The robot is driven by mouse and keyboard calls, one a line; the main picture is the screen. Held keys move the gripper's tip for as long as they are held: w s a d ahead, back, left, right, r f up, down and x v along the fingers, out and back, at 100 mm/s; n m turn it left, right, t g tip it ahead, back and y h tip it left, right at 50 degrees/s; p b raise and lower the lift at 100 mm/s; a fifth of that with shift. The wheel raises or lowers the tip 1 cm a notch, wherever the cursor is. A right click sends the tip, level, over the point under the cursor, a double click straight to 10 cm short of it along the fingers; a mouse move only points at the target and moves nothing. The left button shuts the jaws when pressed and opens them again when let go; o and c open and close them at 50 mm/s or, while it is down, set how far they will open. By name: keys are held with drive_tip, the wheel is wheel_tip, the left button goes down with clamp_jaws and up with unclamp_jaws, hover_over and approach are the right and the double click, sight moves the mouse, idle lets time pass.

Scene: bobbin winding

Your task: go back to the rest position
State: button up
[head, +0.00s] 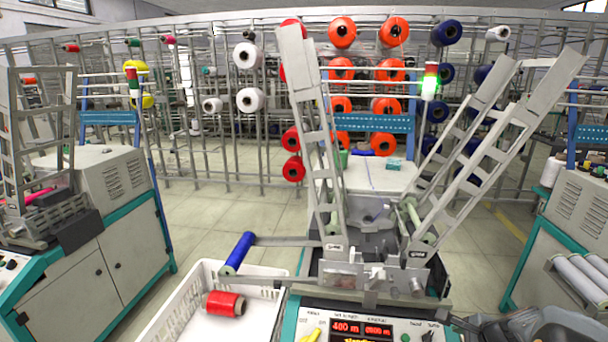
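Dark grey parts of my arm show at the bottom right edge, in front of the winding machine's right side. My gripper (468,325) seems to be at their left end, low beside the control panel. Its fingers are too small and cut off to tell whether they are open or shut, and I see nothing clearly held. The winding machine (375,180) stands in the middle, with tall ladder-like grey arms. A blue bobbin (239,253) sits at the end of its left side bar. A red bobbin (225,303) lies in the white crate (180,299).
The control panel (330,318) has red lit displays. A signal lamp (430,82) glows green. Other machines stand at left (105,215) and right (570,225). A rack of coloured spools (250,100) fills the back. Tiled floor (215,225) is clear between the left machine and the crate.

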drive_tip(key=s+a+r+n+g+p, duration=0.1)
drive_tip(key=s+a+r+n+p, duration=0.1)
drive_tip(key=a+r+n+p, duration=0.5)
drive_tip(key=s+a+r+n+h+p, duration=0.1)
drive_tip(key=a+r+n+p, duration=0.5)
drive_tip(key=a+r+n, duration=0.7)
drive_tip(key=shift+s+a+r+n+g+h+p, duration=0.15)
drive_tip(key=shift+s+r+n+g+h+p, duration=0.25)
drive_tip(key=shift+s+n, duration=0.5)
drive_tip(key=shift+w+r, duration=0.1)
drive_tip(key=shift+w, duration=0.05)
